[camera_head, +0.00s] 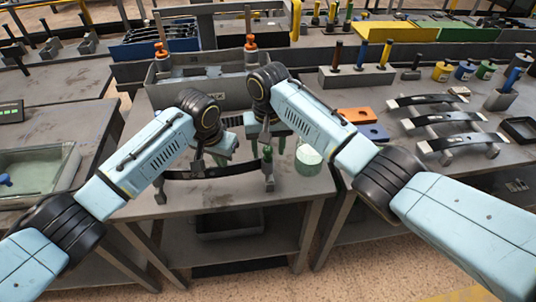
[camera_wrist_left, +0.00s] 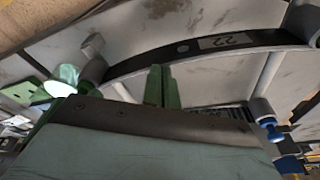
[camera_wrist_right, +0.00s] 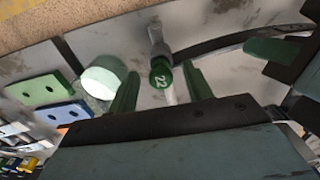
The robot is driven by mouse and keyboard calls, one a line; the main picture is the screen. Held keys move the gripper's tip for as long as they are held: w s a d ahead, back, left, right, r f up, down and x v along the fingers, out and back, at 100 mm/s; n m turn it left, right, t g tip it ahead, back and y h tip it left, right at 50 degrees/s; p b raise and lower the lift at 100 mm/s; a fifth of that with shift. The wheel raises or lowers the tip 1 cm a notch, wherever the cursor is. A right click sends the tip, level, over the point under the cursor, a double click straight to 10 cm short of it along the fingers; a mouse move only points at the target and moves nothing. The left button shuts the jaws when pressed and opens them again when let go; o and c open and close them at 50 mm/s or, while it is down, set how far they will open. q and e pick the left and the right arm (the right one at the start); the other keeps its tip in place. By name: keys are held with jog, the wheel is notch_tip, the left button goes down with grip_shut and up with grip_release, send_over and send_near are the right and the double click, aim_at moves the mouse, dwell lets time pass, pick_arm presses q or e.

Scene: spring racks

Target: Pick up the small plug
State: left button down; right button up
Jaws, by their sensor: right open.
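The small plug is a green cap marked 22 (camera_wrist_right: 161,75). It sits at the end of the dark leaf spring marked 22 (camera_wrist_left: 220,42), on a grey post. It also shows in the head view (camera_head: 267,153). My right gripper (camera_wrist_right: 160,68) is open, with one green finger on each side of the plug and a gap to both. My left gripper (camera_wrist_left: 161,68) has its fingers together close to the middle of the spring. I cannot tell whether it touches the spring. In the head view, my wrists partly hide both grippers.
A pale green-topped jar (camera_head: 308,157) stands just right of the plug. Orange (camera_head: 357,115) and blue (camera_head: 373,132) blocks lie further right. A grey bin (camera_head: 215,92) stands behind. More leaf springs (camera_head: 440,121) lie on the right table.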

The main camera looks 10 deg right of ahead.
aim_at(268, 148)
jog(key=shift+f, duration=0.7)
grip_shut()
jog(key=shift+r, duration=0.15)
notch_tip(268, 148, up, 10)
jog(key=shift+f, duration=0.1)
jog(key=c, duration=0.7)
grip_release()
jog(key=shift+c, duration=0.2)
grip_shut()
